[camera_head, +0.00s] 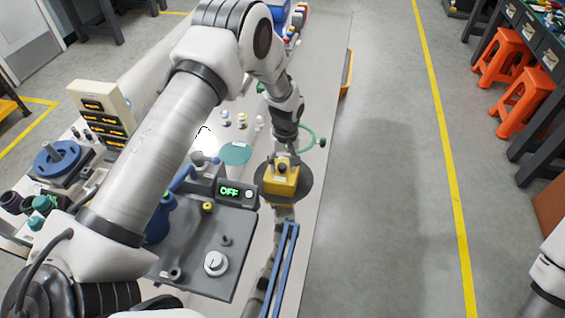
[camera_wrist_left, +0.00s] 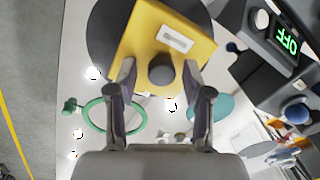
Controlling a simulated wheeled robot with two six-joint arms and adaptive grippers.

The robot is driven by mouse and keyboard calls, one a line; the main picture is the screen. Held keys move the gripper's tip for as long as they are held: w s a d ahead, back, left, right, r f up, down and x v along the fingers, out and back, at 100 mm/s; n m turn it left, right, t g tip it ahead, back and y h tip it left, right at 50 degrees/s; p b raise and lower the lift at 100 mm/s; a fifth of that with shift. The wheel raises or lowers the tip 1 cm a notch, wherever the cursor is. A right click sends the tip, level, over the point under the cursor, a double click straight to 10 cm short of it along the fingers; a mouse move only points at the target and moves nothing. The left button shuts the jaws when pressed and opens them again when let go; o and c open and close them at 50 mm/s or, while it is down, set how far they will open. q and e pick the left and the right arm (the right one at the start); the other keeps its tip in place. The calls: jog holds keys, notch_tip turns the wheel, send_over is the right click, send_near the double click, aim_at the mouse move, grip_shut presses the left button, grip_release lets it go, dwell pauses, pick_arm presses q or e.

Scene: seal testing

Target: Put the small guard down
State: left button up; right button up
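The small guard appears to be the yellow block (camera_head: 281,182) with a dark knob and a pale label, at a dark round disc (camera_head: 303,192). In the left wrist view the yellow block (camera_wrist_left: 150,35) fills the top middle, overlapping the dark disc (camera_wrist_left: 100,38). My left gripper (camera_wrist_left: 160,75) is open, its two fingers apart on either side of the knob (camera_wrist_left: 161,74), with a visible gap at each side. In the head view my left gripper (camera_head: 283,150) is right at the block, partly hiding its top. I cannot tell whether the block rests on the disc. My right gripper is out of view.
A grey test unit (camera_head: 205,245) with a lit "OFF" display (camera_head: 230,191) stands left of the block. A green ring (camera_head: 308,130) and a teal disc (camera_head: 235,153) lie behind it. Blue bars (camera_head: 285,265) are in front. The table's right edge is close by.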

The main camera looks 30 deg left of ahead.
pick_arm(q)
jog(key=shift+s+r, duration=0.1)
jog(key=shift+r, duration=0.05)
notch_tip(320, 180, up, 12)
jog(key=b, duration=0.2)
jog(key=shift+w+d, duration=0.15)
jog(key=shift+w, duration=0.2)
